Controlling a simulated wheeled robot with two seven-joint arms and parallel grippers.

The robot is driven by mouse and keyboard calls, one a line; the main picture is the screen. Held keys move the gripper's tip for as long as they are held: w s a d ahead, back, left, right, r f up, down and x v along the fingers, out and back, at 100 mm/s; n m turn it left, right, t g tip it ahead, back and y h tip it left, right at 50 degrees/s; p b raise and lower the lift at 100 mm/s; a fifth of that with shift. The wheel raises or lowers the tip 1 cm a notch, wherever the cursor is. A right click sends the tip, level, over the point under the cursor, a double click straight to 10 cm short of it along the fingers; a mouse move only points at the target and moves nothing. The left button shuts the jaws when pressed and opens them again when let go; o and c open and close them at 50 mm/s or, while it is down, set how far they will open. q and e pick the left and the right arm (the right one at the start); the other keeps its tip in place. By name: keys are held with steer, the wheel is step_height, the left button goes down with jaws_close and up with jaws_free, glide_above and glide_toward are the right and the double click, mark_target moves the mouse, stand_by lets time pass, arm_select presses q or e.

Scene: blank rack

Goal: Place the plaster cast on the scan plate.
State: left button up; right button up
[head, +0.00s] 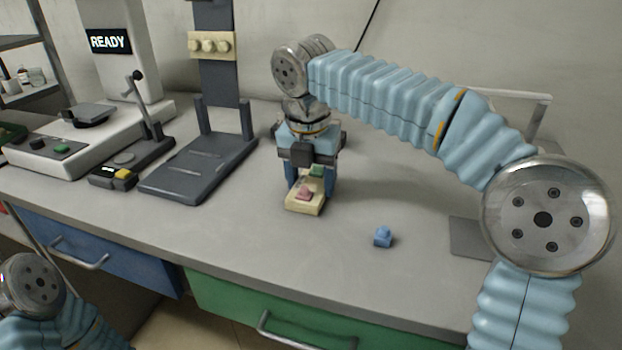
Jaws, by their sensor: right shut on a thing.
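My right gripper (311,182) points down over the middle of the bench, its blue fingers on either side of a cream block (304,208). It is shut on this block, which carries a small pink piece (305,194) and a green piece (317,170). The block is at or just above the bench top; I cannot tell which. I cannot tell for sure which thing is the plaster cast. A dark plate (92,113) sits on the white machine (45,150) with the READY display, at the left; it looks like the scan plate. My left gripper is out of view.
A small blue piece (383,238) lies on the bench (250,222) right of the gripper. A dark stand (195,172) with a cream rack (212,46) rises left of it. A lever device (125,165) stands by the machine. A grey flat plate (470,238) lies at right.

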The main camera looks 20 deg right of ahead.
steer(key=shift+f, duration=0.1)
steer(key=o, duration=1.2)
steer(key=shift+c, duration=0.2)
